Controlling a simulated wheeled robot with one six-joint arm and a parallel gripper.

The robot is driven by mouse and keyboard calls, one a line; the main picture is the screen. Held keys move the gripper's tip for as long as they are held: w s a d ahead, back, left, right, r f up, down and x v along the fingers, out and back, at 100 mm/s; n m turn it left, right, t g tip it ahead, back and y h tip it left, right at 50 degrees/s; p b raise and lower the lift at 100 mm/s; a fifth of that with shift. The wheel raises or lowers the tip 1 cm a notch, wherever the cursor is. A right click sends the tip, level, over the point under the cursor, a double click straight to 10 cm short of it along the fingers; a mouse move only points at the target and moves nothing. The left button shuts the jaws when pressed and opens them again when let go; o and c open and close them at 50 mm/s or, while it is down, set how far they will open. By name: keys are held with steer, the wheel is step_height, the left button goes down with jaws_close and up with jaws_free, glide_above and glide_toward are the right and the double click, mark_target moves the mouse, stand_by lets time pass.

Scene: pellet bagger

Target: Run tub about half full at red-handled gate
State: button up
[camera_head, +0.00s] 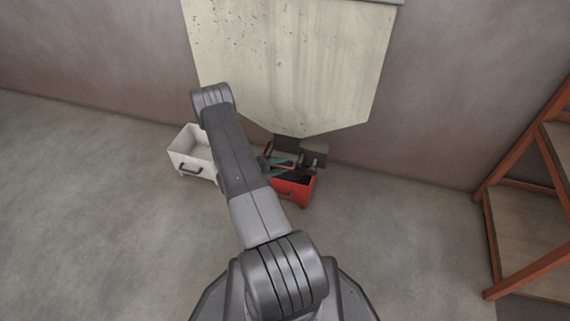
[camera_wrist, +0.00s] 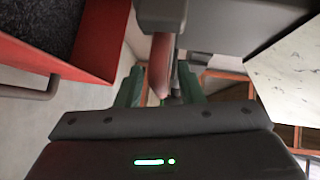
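A red tub (camera_head: 294,189) stands on the floor under the hopper spout, partly hidden by my arm. Dark pellets (camera_wrist: 75,22) lie in it below the rim; their exact level is hard to judge. The red tub's wall (camera_wrist: 118,40) and grey handle show at upper left in the wrist view. My gripper (camera_head: 283,166) is at the spout, above the tub. In the wrist view its green fingers (camera_wrist: 160,82) stand apart on either side of the red gate handle (camera_wrist: 159,60), with a small gap visible. Whether pellets are falling cannot be seen.
The cream hopper (camera_head: 300,60) hangs at the wall, its dark spout (camera_head: 314,155) just above the red tub. A white tub (camera_head: 190,150) stands on the floor to the left, partly behind my arm. An orange-framed shelf (camera_head: 490,225) stands at right. The floor between is clear.

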steer(key=p+v, duration=0.2)
steer(key=v, duration=0.9)
steer(key=shift+s+a, duration=0.2)
steer(key=shift+a, duration=0.1)
